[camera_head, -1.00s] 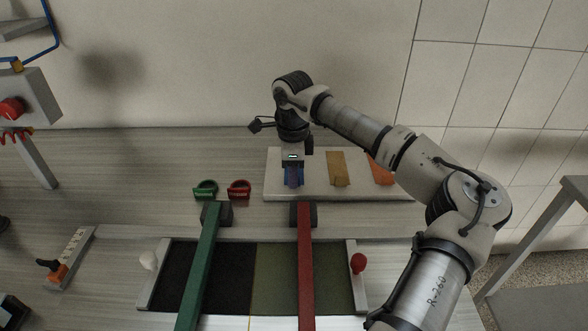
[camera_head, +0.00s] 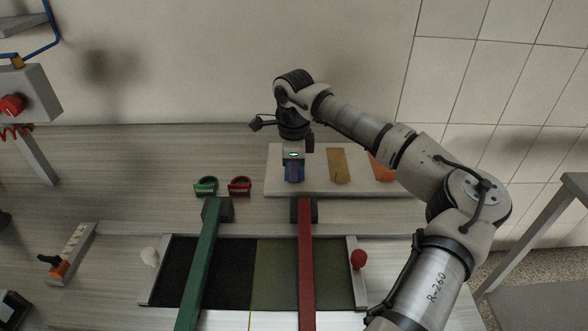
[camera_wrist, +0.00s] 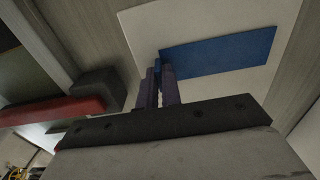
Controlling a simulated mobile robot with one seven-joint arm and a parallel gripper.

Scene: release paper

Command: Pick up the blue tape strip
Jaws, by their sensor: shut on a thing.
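The blue tape strip (camera_head: 294,177) is at the left part of the pale board (camera_head: 330,190) in the head view. In the wrist view the blue strip (camera_wrist: 222,52) stretches to the right from my fingertips over the pale board. My gripper (camera_head: 294,168) points down over the strip. In the wrist view its purple-grey fingers (camera_wrist: 160,70) are close together, shut at the near end of the strip. I cannot tell whether the strip is lifted off the board. The gripper hides part of the strip in the head view.
A tan strip (camera_head: 339,165) and an orange strip (camera_head: 382,168) lie right of the blue one. Green (camera_head: 200,260) and red (camera_head: 305,260) bars cross a dark framed panel in front.

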